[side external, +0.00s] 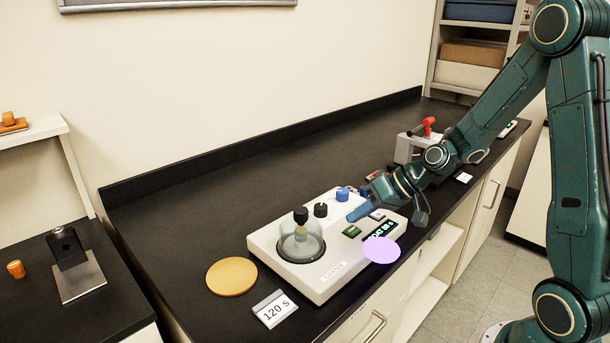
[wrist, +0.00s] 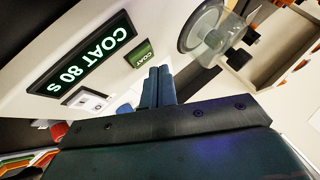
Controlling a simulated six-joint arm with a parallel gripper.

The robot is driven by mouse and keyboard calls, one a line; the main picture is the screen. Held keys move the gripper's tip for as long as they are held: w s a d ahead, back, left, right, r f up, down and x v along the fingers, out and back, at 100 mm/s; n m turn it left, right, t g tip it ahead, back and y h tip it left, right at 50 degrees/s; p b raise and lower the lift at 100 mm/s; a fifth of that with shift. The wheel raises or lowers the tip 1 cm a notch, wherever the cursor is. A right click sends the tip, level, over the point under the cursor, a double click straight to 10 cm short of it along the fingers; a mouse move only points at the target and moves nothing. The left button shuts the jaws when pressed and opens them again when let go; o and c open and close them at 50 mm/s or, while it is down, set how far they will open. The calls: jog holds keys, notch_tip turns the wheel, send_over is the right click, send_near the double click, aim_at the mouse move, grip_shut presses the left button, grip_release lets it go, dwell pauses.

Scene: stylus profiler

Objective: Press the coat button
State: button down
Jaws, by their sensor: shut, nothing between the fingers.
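The coat button (side external: 352,231) is a small green key on top of the white coater (side external: 335,280), between the glass chamber (side external: 301,243) and the display (side external: 382,231). In the wrist view the button (wrist: 139,53) reads "COAT", and the display (wrist: 82,62) reads "COAT 80 S". My gripper (side external: 351,217) is shut and empty, its blue fingers low over the coater, just behind the button in the side view. In the wrist view the fingertips (wrist: 159,70) lie beside the button, slightly below and right of it. I cannot tell their exact height above the panel.
A card (side external: 276,308) reading "120 s" and a tan disc (side external: 231,277) lie near the coater. A pale violet disc (side external: 381,250) shows at its front right edge. A red-handled device (side external: 428,127) stands farther back.

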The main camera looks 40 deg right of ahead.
aim_at(358, 236)
jog(key=shift+r, duration=2.4)
jog(key=s+a+r+h, duration=0.1)
jog(key=s+r, duration=0.2)
jog(key=s, duration=0.4)
jog(key=s+a+r+n+g+h, duration=0.1)
jog(key=s+r+h, duration=0.1)
jog(key=s, duration=0.5)
jog(key=s+a+r+h, duration=0.2)
jog(key=s+r, duration=0.2)
jog(key=s, duration=0.4)
jog(key=shift+r+n+g, duration=0.35)
jog(key=shift+n+g, duration=0.05)
